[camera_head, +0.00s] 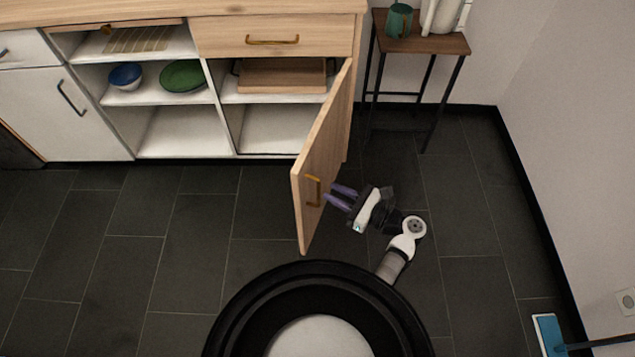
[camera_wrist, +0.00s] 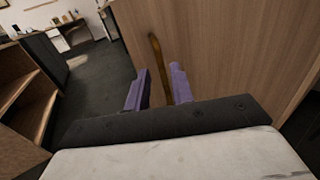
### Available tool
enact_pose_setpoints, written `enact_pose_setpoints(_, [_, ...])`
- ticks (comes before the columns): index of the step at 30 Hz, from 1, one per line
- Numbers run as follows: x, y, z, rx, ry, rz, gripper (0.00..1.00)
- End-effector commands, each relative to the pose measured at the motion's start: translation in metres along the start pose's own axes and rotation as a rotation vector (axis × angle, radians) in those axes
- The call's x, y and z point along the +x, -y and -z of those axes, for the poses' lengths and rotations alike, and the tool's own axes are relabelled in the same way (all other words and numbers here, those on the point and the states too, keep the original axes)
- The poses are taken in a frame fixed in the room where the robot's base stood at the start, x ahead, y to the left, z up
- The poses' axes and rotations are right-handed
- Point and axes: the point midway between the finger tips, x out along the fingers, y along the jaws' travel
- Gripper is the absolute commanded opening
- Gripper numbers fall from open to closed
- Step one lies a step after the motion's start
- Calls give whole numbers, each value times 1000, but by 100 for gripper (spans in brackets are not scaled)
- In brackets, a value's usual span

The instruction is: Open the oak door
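The oak door (camera_head: 322,160) of the lower cabinet stands swung well out from the cabinet front, with its hinge side at the right. Its brass handle (camera_head: 313,190) is near the free edge. My gripper (camera_head: 338,194) is just right of the handle in the head view, its purple fingers pointing at the door. In the wrist view the fingers (camera_wrist: 158,88) are apart, with the handle (camera_wrist: 160,66) showing between and beyond them. The door (camera_wrist: 225,45) fills the right of that view. I cannot tell whether a finger touches the handle or door.
The opened compartment holds a wooden board (camera_head: 282,75) on its shelf (camera_head: 262,98). A blue bowl (camera_head: 126,76) and green plate (camera_head: 183,76) sit on open shelves at left. A small side table (camera_head: 425,42) stands right of the cabinet. Dark tiled floor (camera_head: 190,240) is clear left of the door.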

Motion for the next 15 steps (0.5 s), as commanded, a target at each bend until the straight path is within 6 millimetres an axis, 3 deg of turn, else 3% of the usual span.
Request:
enact_pose_setpoints(6, [39, 0, -1, -1, 0, -3, 24])
enact_pose_setpoints(15, [57, 0, 0, -1, 0, 0, 24])
